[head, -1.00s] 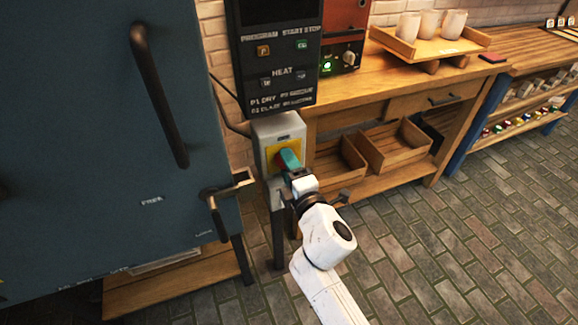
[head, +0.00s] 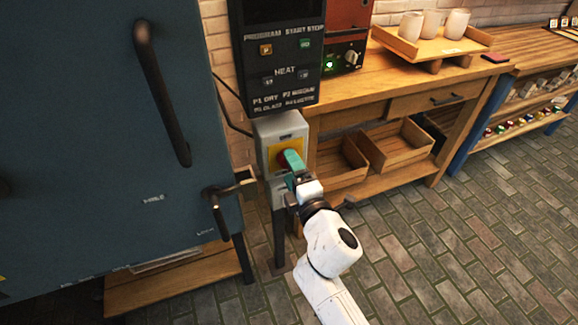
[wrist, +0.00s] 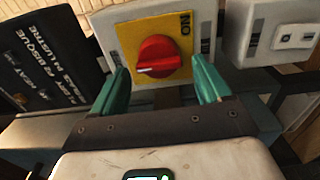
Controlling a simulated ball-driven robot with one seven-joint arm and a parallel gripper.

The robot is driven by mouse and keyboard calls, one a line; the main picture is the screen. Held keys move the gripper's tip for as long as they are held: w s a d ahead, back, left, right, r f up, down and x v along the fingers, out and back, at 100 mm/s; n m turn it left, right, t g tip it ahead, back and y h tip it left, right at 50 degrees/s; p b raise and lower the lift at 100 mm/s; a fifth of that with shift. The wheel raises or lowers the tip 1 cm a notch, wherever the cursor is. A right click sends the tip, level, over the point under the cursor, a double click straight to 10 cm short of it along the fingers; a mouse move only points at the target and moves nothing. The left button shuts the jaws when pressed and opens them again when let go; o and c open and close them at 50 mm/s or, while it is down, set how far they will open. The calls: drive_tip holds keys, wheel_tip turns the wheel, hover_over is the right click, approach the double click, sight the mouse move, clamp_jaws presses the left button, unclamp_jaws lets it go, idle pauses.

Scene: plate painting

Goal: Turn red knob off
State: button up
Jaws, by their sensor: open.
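The red knob (wrist: 158,56) sits on a yellow plate (wrist: 128,38) on the front of a grey switch box (wrist: 205,22). In the wrist view its white mark points to the left, and the letters "ON" stand on the plate at right. My gripper (wrist: 158,84) is open, with one green finger on each side below the knob, apart from it and empty. In the head view my gripper (head: 291,171) is in front of the switch box (head: 290,124); its fingers hide the knob there, and part of the yellow plate (head: 272,158) shows.
A blue kiln door (head: 90,130) with a black handle and a latch (head: 218,205) stands close at left of my gripper. A black control panel (head: 280,55) is above the box. A wooden bench (head: 350,105) with crates (head: 397,145) is at right. The brick floor at right is clear.

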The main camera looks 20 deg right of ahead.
drive_tip(key=s, duration=0.9)
drive_tip(key=shift+b, duration=0.35)
drive_tip(key=s+d+f+m+g+h+p, duration=0.2)
drive_tip(key=s+d+f+m+g+h, duration=0.15)
drive_tip(key=d+m, duration=0.4)
drive_tip(key=s+d+f+m+g+p, duration=0.1)
drive_tip(key=s+d+f+m+g, duration=0.1)
drive_tip(key=s+m+g, duration=0.2)
drive_tip(key=s+d+f+m+g+p, duration=0.2)
drive_tip(key=s+f+m+g, duration=0.1)
drive_tip(key=s, duration=0.5)
drive_tip(key=shift+d+f+m+g, duration=0.25)
drive_tip(key=shift+f+m+g, duration=0.1)
drive_tip(key=shift+g, duration=0.1)
drive_tip(key=s+a+m+g+y, duration=0.1)
drive_tip(key=s+g, duration=0.1)
drive_tip(key=s, duration=0.2)
drive_tip(key=s+a+m+g+y+p, duration=0.1)
drive_tip(key=s, duration=0.3)
drive_tip(key=s+a+f+m+g+y, duration=0.1)
drive_tip(key=s+g, duration=0.1)
drive_tip(key=s, duration=0.2)
drive_tip(key=shift+a+f+g, duration=0.1)
drive_tip(key=shift+a+g, duration=0.2)
drive_tip(key=shift+a, duration=0.05)
drive_tip(key=shift+c, duration=0.2)
